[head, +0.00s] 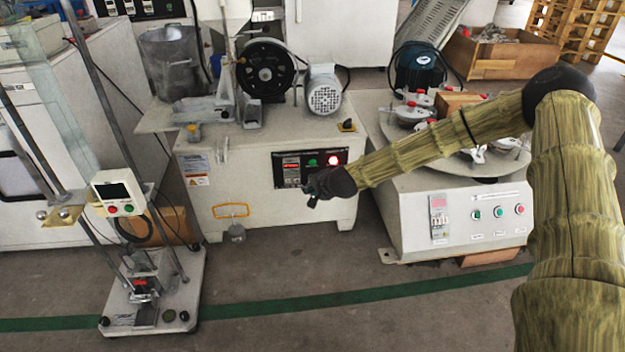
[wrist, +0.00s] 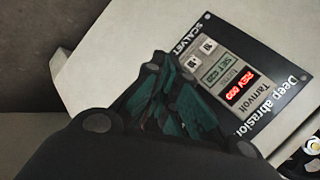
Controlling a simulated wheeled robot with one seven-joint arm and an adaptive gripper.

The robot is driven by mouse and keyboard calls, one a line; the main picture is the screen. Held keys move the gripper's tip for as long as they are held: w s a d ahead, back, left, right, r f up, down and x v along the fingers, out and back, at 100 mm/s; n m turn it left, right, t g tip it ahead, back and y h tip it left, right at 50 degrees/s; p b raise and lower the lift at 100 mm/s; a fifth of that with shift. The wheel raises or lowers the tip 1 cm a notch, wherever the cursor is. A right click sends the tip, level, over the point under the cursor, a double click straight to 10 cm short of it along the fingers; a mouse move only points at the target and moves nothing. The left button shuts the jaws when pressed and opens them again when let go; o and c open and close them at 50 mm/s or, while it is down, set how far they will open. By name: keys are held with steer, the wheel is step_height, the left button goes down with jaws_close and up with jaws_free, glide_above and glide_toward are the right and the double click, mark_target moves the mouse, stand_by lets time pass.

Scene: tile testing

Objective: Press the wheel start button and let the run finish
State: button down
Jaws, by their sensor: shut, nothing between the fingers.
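The abrasion machine (head: 225,165) stands in the middle of the head view, with a dark wheel (head: 268,70) on top. Its black control panel (head: 285,180) carries a red display, a green button (head: 312,162) and a lit red button (head: 333,160). My gripper (head: 314,198) is at the lower edge of this panel, shut and empty; I cannot tell whether it touches. In the wrist view my gripper (wrist: 172,75) covers part of the panel (wrist: 262,55). The red display (wrist: 243,87) appears to read REV 000. I cannot make out the green button there.
A second machine (head: 415,225) with a round turntable and its own coloured buttons stands at right, behind my forearm. A stand (head: 185,285) with a small control box (head: 118,192) is at left. The floor in front is clear, crossed by a green line.

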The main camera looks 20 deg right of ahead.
steer(key=shift+w, duration=0.15)
stand_by(0.6)
steer(key=shift+w+d, duration=0.1)
steer(key=shift+w, duration=0.15)
